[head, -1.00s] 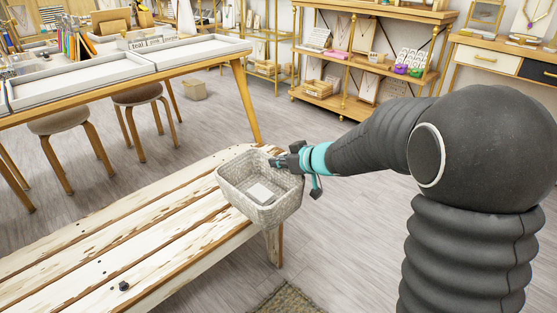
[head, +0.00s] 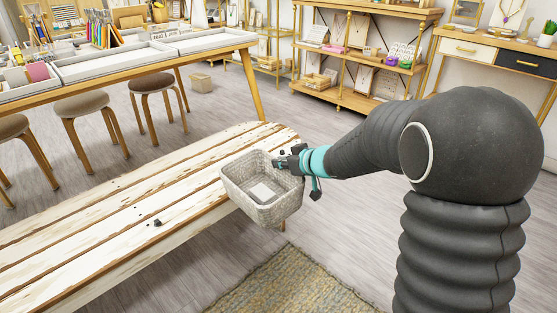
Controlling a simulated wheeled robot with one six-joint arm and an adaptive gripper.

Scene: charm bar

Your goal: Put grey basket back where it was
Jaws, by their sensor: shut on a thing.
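The grey basket (head: 258,212) is a woven, open-topped basket with a pale flat piece (head: 262,192) lying inside on its bottom. It appears upright near the right edge of the wooden bench (head: 120,228), partly in front of it. I cannot tell whether its underside touches the bench. My gripper (head: 285,163) is shut on the basket's far right rim. The fingertips are partly hidden at the rim.
A small dark object (head: 157,222) lies on the bench. A patterned rug (head: 290,284) lies on the floor in front. A long table (head: 130,72) with trays and several stools (head: 92,104) stand behind. A shelf (head: 362,60) stands at the back; grey floor lies between.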

